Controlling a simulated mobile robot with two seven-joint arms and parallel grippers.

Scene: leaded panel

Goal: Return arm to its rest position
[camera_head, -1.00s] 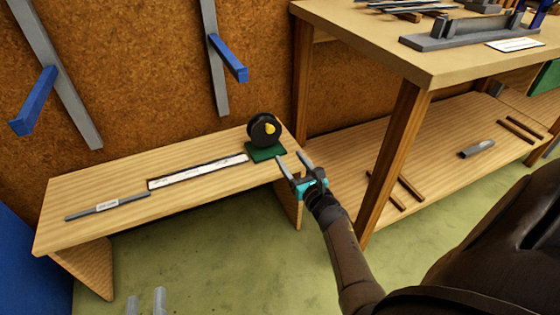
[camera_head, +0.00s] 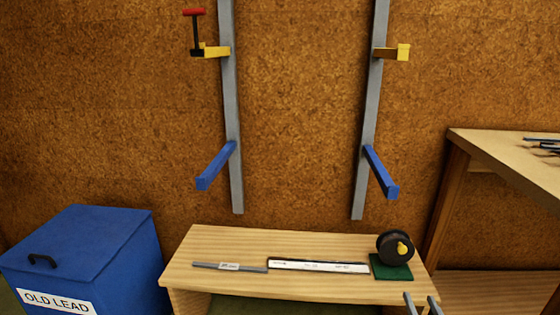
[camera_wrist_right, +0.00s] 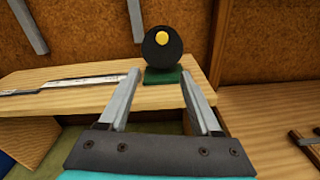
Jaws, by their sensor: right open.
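My right gripper (camera_head: 422,304) shows only by its two fingertips at the bottom edge of the head view, by the right front corner of the low bench (camera_head: 210,245). In the right wrist view its two fingers (camera_wrist_right: 160,92) are apart with nothing between them. A black reel with a yellow centre (camera_head: 394,249) stands on a green pad (camera_head: 388,272) at the bench's right end. It shows beyond the fingertips in the right wrist view (camera_wrist_right: 163,58), apart from them. My left gripper is in neither view.
A white labelled strip (camera_head: 318,266) and a grey bar (camera_head: 208,265) lie on the bench. A blue OLD LEAD bin (camera_head: 90,250) stands at left. Blue arms (camera_head: 215,167) and (camera_head: 381,174) jut from wall rails. A taller wooden table (camera_head: 500,160) stands at right.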

